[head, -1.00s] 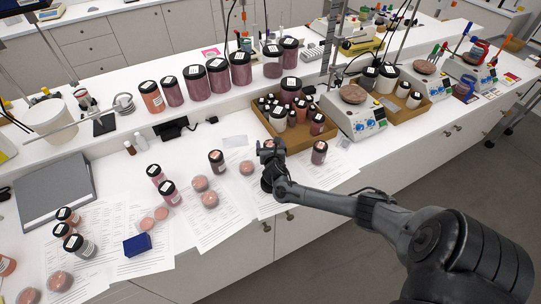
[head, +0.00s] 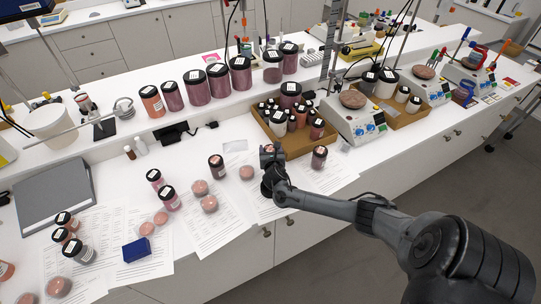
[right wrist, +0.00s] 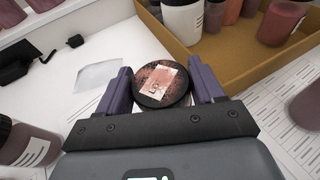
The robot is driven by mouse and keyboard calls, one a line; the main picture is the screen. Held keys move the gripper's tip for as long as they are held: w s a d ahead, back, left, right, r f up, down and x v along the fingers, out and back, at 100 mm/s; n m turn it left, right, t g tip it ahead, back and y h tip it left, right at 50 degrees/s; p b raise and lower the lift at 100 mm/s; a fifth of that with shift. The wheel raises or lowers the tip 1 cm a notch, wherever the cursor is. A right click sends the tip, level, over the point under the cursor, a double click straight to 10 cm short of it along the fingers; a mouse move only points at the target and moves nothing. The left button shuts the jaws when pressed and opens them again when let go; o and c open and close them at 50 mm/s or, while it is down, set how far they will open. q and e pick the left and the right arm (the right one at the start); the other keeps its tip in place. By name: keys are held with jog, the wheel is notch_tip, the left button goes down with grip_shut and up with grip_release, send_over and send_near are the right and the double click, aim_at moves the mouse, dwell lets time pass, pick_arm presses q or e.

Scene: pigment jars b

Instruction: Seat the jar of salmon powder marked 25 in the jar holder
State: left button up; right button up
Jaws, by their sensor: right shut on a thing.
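My right gripper (head: 271,152) is at the front left of a brown cardboard tray, over the white bench. In the right wrist view its two purple fingers are on either side of a jar with a dark round lid (right wrist: 149,76), and it is shut on that jar. The lid is dusted with salmon-pink powder and bears a pale label whose number I cannot read surely. The jar's body is mostly hidden below the lid. I cannot single out the jar holder. My left gripper is not in view.
The cardboard tray (head: 254,121) holds several jars. A dark-lidded jar (head: 319,160) stands right of my gripper, and another (head: 216,168) stands left. Printed sheets (head: 208,232), pink discs (head: 209,204) and a blue block (head: 137,250) lie left.

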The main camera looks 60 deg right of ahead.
jog(key=shift+r, duration=0.1)
jog(key=shift+r, duration=0.5)
jog(key=r, duration=0.3)
jog(key=shift+s+d+r+p, duration=0.15)
jog(key=shift+s+r+p, duration=0.1)
jog(key=shift+s+p, duration=0.1)
jog(key=s+d+r+p, duration=0.1)
jog(key=s+d+r, duration=0.1)
jog(key=s+r, duration=0.6)
jog(key=w+a+f+n+t+y+p, duration=0.1)
jog(key=a+n+t+y+p, duration=0.3)
jog(key=a+p, duration=0.6)
jog(key=a+f+n, duration=0.1)
jog(key=a, duration=0.2)
jog(key=shift+w+f+y, duration=0.25)
jog(key=shift+w+y, duration=0.15)
